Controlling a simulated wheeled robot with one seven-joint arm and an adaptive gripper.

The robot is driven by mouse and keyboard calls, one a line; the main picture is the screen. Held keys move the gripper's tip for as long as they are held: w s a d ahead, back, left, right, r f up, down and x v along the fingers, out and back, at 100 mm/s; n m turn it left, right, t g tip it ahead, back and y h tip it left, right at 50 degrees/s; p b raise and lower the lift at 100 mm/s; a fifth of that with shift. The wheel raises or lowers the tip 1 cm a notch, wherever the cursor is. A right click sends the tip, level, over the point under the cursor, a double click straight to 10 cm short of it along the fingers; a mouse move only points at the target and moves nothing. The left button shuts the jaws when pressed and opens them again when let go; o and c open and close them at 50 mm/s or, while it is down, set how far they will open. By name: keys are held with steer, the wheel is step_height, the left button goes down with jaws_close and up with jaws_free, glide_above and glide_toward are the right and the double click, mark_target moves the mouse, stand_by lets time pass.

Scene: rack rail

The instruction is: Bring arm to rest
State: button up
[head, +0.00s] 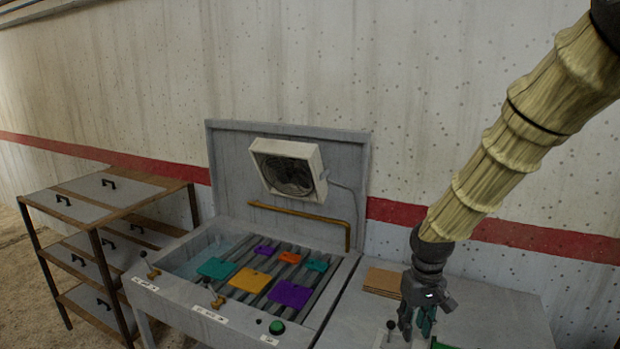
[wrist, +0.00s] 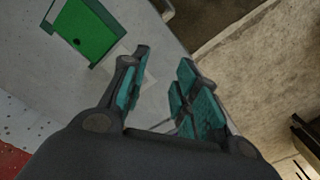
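My arm (head: 515,145), in a ribbed yellowish sleeve, slopes down from the upper right of the head view. My gripper (head: 418,328) hangs at its end, fingers down, above the right part of the grey bench (head: 490,318). In the wrist view my gripper (wrist: 165,72) has its two teal-padded fingers apart, with nothing between them. A green piece with a dark dot (wrist: 85,35) lies on the bench beyond the left finger. A pale square (wrist: 122,66) lies partly hidden behind that finger.
Coloured plates, including an orange one (head: 250,280) and a purple one (head: 290,293), lie on the slatted rack left of my gripper. A fan (head: 288,170) stands behind it. Brown boards (head: 383,281) lie near my gripper.

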steer(key=s+a+f+b, duration=0.15)
steer(key=s+f, duration=0.25)
steer(key=f, duration=0.5)
steer(key=s+f+m+b, duration=0.15)
steer(key=s+f, duration=0.25)
steer(key=f, duration=0.5)
steer(key=s+a+f+n+b, duration=0.15)
steer(key=s+f, duration=0.25)
steer(key=f, duration=0.6)
steer(key=s+d+f+m+b, duration=0.1)
steer(key=s+f+b, duration=0.1)
steer(key=s+f, duration=0.6)
steer(key=s+f+m+b, duration=0.1)
steer(key=s+f+b, duration=0.2)
steer(key=s+f, duration=0.6)
steer(key=s, duration=0.5)
steer(key=shift+d, duration=0.4)
steer(key=shift+s+d, duration=0.1)
